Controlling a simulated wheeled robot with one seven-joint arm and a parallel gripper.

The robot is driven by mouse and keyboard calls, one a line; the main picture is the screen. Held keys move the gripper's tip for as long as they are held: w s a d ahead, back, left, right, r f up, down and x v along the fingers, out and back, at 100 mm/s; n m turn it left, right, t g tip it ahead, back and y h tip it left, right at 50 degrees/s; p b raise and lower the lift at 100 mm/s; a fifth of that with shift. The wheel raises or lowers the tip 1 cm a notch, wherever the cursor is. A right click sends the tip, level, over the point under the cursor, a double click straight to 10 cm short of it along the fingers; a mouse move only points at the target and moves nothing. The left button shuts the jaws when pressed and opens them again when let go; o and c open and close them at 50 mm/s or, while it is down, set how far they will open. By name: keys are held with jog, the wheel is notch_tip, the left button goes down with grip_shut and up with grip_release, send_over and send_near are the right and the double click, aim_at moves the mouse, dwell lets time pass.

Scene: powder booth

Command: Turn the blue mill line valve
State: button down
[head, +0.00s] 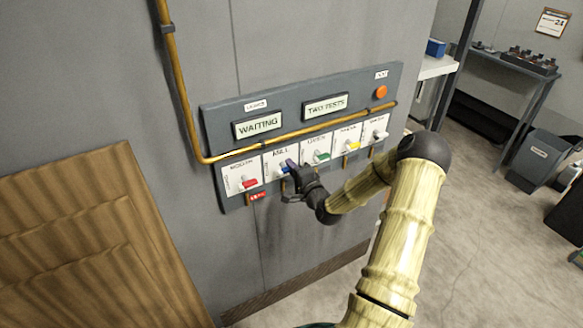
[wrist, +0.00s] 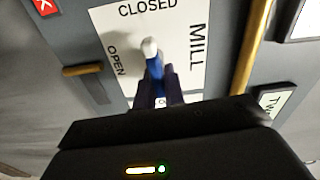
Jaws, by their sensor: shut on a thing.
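The blue mill valve handle (head: 285,169) sits on a white plate marked MILL on the grey wall panel (head: 222,138). In the wrist view the blue handle (wrist: 154,66) has a pale rounded end and lies roughly up-down, that end towards the word CLOSED; OPEN is printed at the left. My gripper (head: 292,181) is at the valve, and in the wrist view its dark fingers (wrist: 157,92) are shut on the handle's lower part. The fingers hide that part of the handle.
Red (head: 249,184), green (head: 321,156), yellow (head: 353,146) and white (head: 379,135) valve handles share the row. Two displays read WAITING (head: 258,126) and TWO TESTS (head: 326,107). A yellow pipe (head: 182,90) crosses the panel just above the valves. An orange button (head: 381,92) is at upper right.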

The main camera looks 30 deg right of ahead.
jog(key=shift+f+m, duration=0.15)
jog(key=shift+m, duration=0.35)
jog(key=c, duration=1.5)
grip_release()
jog(key=shift+s, duration=0.2)
jog(key=s+b, duration=0.1)
jog(key=s, duration=0.4)
jog(key=s+b, duration=0.1)
jog(key=s, duration=0.5)
jog(key=s+b, duration=0.1)
jog(key=s, duration=0.5)
jog(key=shift+d, duration=0.3)
